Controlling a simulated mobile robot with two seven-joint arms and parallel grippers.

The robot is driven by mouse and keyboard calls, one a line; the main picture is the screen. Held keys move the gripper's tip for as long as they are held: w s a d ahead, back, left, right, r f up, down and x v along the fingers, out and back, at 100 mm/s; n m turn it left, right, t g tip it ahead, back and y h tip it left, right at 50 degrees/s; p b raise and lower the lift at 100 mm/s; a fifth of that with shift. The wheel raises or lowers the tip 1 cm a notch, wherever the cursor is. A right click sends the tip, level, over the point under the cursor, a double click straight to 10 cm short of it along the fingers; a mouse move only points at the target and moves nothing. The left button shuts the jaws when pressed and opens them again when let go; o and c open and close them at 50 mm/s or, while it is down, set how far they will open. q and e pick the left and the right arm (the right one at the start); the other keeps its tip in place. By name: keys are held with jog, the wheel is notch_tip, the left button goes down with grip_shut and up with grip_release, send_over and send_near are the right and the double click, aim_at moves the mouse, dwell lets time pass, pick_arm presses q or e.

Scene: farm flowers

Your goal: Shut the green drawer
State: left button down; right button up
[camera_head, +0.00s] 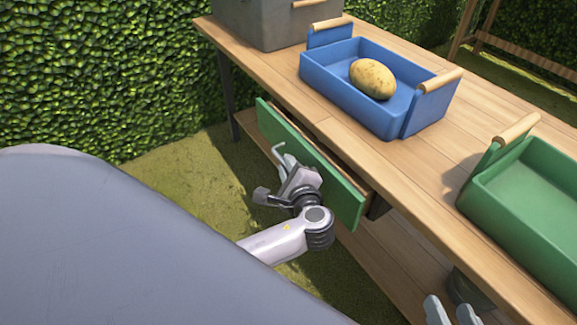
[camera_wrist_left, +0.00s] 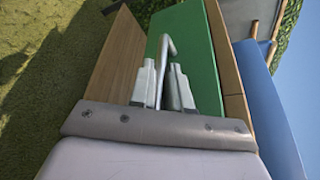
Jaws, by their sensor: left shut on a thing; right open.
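The green drawer (camera_head: 310,160) stands part way out of the front of the wooden table, with a strip of its inside showing behind the front panel. Its green front also fills the middle of the left wrist view (camera_wrist_left: 199,50). My left gripper (camera_head: 290,178) is at the drawer front. In the left wrist view its fingers (camera_wrist_left: 164,80) are shut on the grey metal handle (camera_wrist_left: 167,47), whose bent end sticks out past them. My right gripper (camera_head: 452,311) is open at the bottom edge of the head view, below the tabletop and away from the drawer.
On the wooden table (camera_head: 440,160) stand a blue crate (camera_head: 330,78) holding a potato (camera_head: 372,78), a green crate (camera_head: 530,185) at the right and a grey box (camera_head: 265,22) at the back. A lower shelf (camera_head: 385,255) runs under the tabletop. A hedge stands behind.

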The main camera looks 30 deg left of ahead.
aim_at(305, 160)
pick_arm(q)
jog(key=shift+w+d+b, duration=0.15)
jog(key=shift+w+d, duration=0.1)
jog(key=shift+w, duration=0.35)
jog(key=shift+w+d+b, duration=0.1)
jog(key=shift+w+d, duration=0.15)
jog(key=shift+w, duration=0.4)
jog(key=shift+w+d+b, duration=0.15)
jog(key=shift+w+d, duration=0.1)
jog(key=shift+w, duration=0.45)
pick_arm(e)
jog(key=shift+s+a+f, duration=0.1)
jog(key=shift+a+f, duration=0.15)
jog(key=shift+a, duration=0.05)
pick_arm(q)
jog(key=shift+r, duration=0.1)
jog(key=c, duration=1.5)
grip_release()
jog(key=shift+o, duration=0.3)
jog(key=shift+w, duration=0.1)
pick_arm(e)
jog(key=shift+r, duration=0.1)
pick_arm(q)
jog(key=shift+d, duration=0.25)
jog(key=p+v, duration=0.2)
jog(key=v, duration=0.5)
pick_arm(e)
jog(key=shift+s+d+r+h, duration=0.15)
jog(key=shift+d+h, duration=0.45)
jog(key=shift+d, duration=0.4)
